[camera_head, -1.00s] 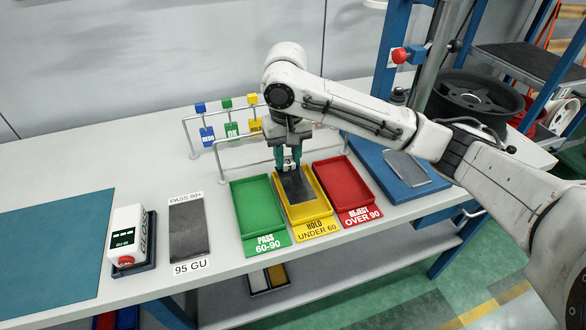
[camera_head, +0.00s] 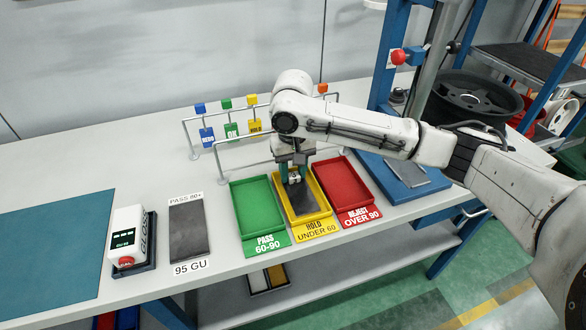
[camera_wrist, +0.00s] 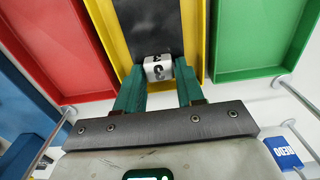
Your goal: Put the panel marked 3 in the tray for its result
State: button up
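The dark panel (camera_head: 303,198) lies within the yellow HOLD UNDER 60 tray (camera_head: 326,206), a little tilted or flat; I cannot tell whether it rests fully on the floor. Its white end block, marked 3 (camera_wrist: 157,69), is between the green fingers of my gripper (camera_wrist: 160,80). The fingers look closed on the block. My gripper (camera_head: 294,178) reaches down over the tray's back end. The green PASS 60-90 tray (camera_head: 239,222) is to the left and the red REJECT OVER 90 tray (camera_head: 368,190) to the right; both look empty.
A white gloss meter (camera_head: 127,238) and a dark plate labelled 95 GU (camera_head: 188,232) stand left of the trays. A rail with REDO, OK and HOLD tags (camera_head: 231,130) is behind.

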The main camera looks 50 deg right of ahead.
jog(key=o, duration=0.3)
notch_tip(320, 180, up, 12)
jog(key=shift+r, duration=0.15)
dwell(0.4)
dwell(0.6)
